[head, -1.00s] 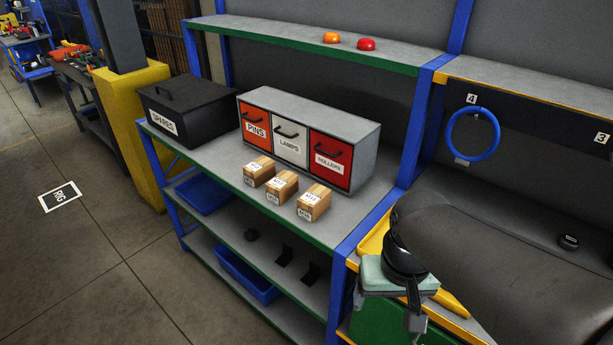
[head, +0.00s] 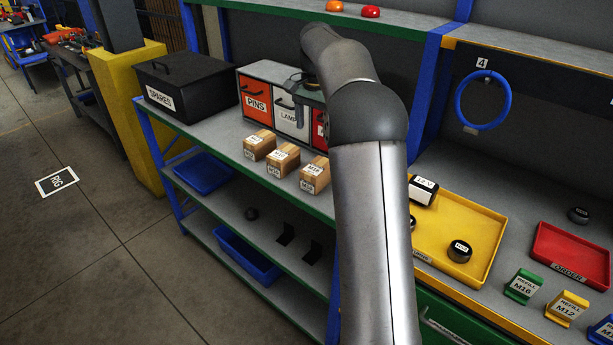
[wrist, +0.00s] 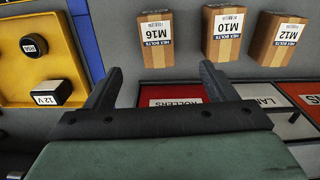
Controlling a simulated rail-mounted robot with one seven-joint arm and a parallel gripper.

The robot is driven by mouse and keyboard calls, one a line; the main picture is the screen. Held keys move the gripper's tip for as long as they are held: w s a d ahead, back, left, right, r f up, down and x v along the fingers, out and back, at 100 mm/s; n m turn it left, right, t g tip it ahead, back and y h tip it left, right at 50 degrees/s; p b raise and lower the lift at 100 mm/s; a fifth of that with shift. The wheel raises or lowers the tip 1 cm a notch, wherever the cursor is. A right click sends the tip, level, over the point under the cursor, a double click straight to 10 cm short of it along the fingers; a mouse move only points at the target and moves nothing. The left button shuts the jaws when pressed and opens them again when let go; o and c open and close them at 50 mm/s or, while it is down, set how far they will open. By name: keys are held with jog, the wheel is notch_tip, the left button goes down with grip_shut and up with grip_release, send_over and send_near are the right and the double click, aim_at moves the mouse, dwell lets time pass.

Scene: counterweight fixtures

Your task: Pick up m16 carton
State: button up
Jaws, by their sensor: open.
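The M16 carton (head: 314,176) is a small brown box with a white label, the rightmost of three cartons near the shelf's front edge in the head view. In the wrist view the M16 carton (wrist: 156,58) is at the upper left with its label readable. My gripper (wrist: 160,72) is open and empty, its two fingers on either side of the carton's line in the picture, apart from it. In the head view my gripper (head: 303,88) is in front of the drawer unit, above the cartons, partly hidden by my arm.
The M10 carton (wrist: 222,42) and M12 carton (wrist: 275,42) stand beside it. The drawer unit (head: 262,72) is close behind, and the black SPARES box (head: 185,85) is to its left. A yellow tray (head: 485,235) with small items lies right, past a blue post (head: 425,95).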

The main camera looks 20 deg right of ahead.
aim_at(317, 166)
notch_tip(317, 166, down, 10)
jog(key=shift+d+f+p, duration=0.1)
jog(key=shift+f+p, duration=0.05)
jog(key=shift+p, duration=0.4)
jog(key=shift+s+d+f+p, duration=0.15)
jog(key=shift+f+p, duration=0.3)
jog(key=shift+f, duration=0.9)
jog(key=shift+w+d+f+p, duration=0.15)
jog(key=shift+f+p, duration=0.3)
jog(key=shift+f, duration=0.9)
jog(key=shift+s, duration=0.1)
jog(key=c, duration=1.2)
jog(key=shift+c, duration=1.2)
jog(key=shift+r, duration=0.15)
